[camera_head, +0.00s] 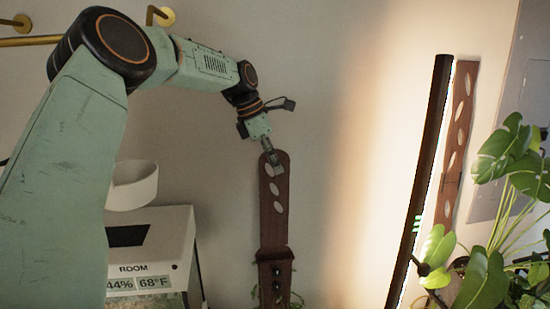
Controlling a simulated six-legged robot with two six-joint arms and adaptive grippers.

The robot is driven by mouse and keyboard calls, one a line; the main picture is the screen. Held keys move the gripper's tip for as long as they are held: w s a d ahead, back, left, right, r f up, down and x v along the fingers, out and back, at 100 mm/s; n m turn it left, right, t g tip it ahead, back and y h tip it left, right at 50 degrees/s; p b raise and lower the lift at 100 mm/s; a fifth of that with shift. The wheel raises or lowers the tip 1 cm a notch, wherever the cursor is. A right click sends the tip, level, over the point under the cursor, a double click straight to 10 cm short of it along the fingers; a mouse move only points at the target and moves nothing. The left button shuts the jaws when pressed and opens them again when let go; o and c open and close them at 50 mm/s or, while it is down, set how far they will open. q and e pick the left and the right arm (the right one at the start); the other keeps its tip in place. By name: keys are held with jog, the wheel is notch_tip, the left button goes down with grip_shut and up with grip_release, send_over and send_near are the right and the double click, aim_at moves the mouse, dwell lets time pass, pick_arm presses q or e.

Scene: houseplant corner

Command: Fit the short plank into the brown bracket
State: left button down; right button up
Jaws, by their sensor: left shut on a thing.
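The brown bracket (263,283), a dark wooden piece with black round knobs, is directly below the plank. The plank's lower end meets the bracket's upper edge in the picture. I cannot tell how deep the plank sits in it. My right gripper is out of view.
A white room monitor (186,240) with a white bowl (134,187) on top stands left of the plank. On the right are a dark glowing light bar (428,165), another brown holed plank (461,125) and a leafy plant (507,160). The wall between is clear.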

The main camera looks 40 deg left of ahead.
aim_at(275, 202)
pick_arm(q)
jog(key=shift+f, duration=2.2)
jog(key=shift+w+f, duration=0.1)
jog(key=shift+f, duration=3.25)
jog(key=c, duration=1.4)
grip_release()
